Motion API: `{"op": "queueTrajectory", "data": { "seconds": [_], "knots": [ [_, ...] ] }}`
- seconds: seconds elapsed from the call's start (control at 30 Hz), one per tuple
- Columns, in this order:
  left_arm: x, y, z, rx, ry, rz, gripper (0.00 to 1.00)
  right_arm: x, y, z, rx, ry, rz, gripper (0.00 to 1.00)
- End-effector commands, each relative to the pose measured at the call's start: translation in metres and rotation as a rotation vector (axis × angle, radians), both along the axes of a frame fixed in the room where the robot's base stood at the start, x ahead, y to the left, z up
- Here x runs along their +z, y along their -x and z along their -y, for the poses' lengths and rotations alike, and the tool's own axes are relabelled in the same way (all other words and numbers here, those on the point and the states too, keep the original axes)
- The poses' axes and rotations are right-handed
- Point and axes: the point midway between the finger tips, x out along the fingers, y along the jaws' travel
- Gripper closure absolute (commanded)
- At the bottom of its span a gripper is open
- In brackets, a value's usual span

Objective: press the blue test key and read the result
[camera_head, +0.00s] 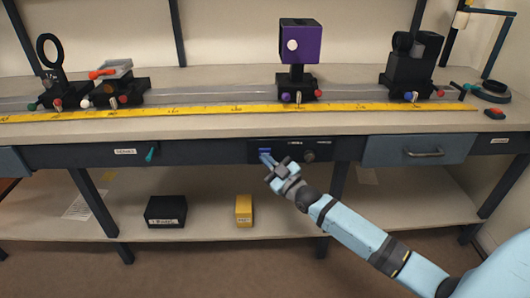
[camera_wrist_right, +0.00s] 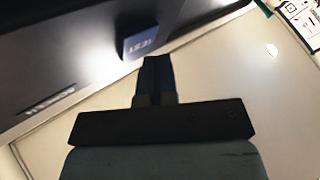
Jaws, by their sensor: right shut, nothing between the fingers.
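The blue test key (camera_wrist_right: 140,41), with the letters TEST on it, sits on the dark front panel (camera_head: 330,148) below the bench top. In the head view the key (camera_head: 265,151) is small and close to the tip of my right gripper (camera_head: 267,159). My right gripper (camera_wrist_right: 157,60) is shut and empty, its fingertips just short of or at the key's edge; I cannot tell whether they touch it. A dark round knob (camera_head: 309,156) is on the same panel, right of the key. No readable result shows. My left gripper is in neither view.
A yellow ruler (camera_head: 215,110) runs along the bench, with a purple box on a stand (camera_head: 299,42) and other mounts behind it. A drawer (camera_head: 418,151) is right of the panel. A black box (camera_head: 166,211) and a yellow box (camera_head: 244,210) stand on the lower shelf.

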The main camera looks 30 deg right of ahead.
Motion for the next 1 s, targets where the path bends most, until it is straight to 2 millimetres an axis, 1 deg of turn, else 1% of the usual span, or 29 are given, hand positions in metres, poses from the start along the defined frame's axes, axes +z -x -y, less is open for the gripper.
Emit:
{"op": "queueTrajectory", "data": {
  "seconds": [0.03,0.37,0.47,0.8,1.0],
  "knots": [
    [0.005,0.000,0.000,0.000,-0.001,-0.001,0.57,0.002,0.003,-0.002,0.000,-0.001,-0.001,1.00],
    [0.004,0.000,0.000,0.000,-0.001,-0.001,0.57,0.000,0.004,-0.003,0.000,0.001,0.000,1.00],
    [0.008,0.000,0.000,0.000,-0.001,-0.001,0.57,0.002,0.007,-0.004,0.000,0.000,-0.001,1.00],
    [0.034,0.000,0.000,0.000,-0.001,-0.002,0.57,0.003,0.035,-0.022,0.000,0.000,-0.002,1.00],
    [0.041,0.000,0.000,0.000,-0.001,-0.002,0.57,0.002,0.046,-0.028,0.000,0.000,0.000,1.00]
  ]
}}
